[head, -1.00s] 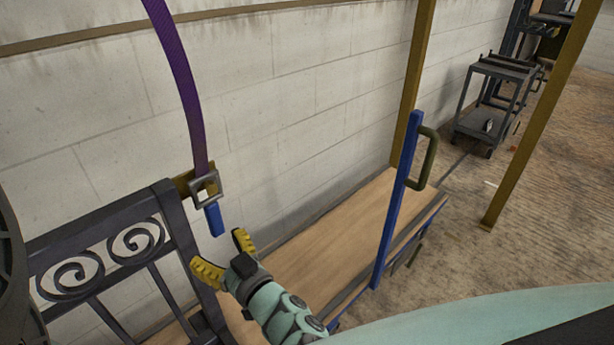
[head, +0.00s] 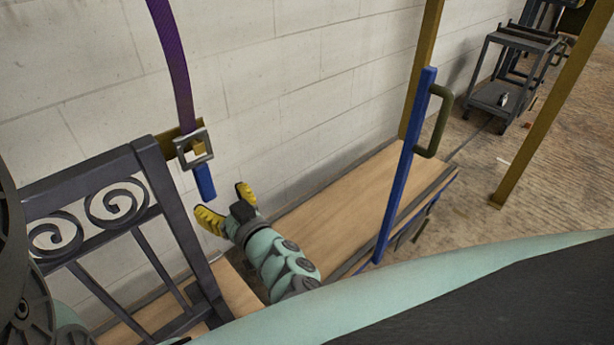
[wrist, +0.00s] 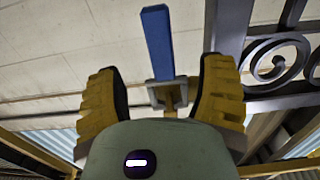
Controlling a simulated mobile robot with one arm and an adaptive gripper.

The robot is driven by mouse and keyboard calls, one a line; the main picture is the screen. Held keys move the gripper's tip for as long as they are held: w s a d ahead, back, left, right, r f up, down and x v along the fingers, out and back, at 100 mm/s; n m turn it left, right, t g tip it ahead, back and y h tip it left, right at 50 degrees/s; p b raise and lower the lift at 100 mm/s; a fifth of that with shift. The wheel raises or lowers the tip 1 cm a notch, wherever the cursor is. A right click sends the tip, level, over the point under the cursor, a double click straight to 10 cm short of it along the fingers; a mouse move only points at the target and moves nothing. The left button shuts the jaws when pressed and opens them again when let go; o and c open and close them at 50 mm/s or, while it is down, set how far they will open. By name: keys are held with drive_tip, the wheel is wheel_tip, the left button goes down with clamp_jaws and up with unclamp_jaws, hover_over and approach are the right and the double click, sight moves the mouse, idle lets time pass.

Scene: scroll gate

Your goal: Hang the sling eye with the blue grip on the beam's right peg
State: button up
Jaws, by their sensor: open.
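The purple sling (head: 172,65) hangs from above the head view. At its lower end is a square grey metal eye (head: 182,151) with the blue grip (head: 204,181) below. A yellow peg (head: 199,147) shows inside the eye, beside the dark gate post. My gripper (head: 228,205) is open and empty, just below and right of the blue grip, apart from it in the head view. In the wrist view the blue grip (wrist: 157,42) and the eye (wrist: 156,93) show between the spread yellow fingers.
A dark scroll gate (head: 95,175) stands close left of the gripper. A wooden platform (head: 340,195) lies below, with a blue post (head: 405,165) and green handle (head: 434,130) at its right. A pale block wall (head: 310,70) is behind. A grey cart (head: 505,65) stands far right.

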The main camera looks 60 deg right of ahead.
sight(205, 180)
drive_tip(key=shift+b+x, duration=0.85)
drive_tip(key=shift+x, duration=2.6)
drive_tip(key=shift+a, duration=0.1)
drive_tip(key=shift+c, duration=0.3)
clamp_jaws()
drive_tip(key=shift+r+p, duration=0.85)
drive_tip(key=shift+p, duration=0.1)
drive_tip(key=shift+s, duration=0.1)
drive_tip(key=shift+p+v, duration=1.35)
drive_tip(key=shift+v, duration=1.1)
drive_tip(key=shift+p+v, duration=0.45)
drive_tip(key=shift+v, duration=0.55)
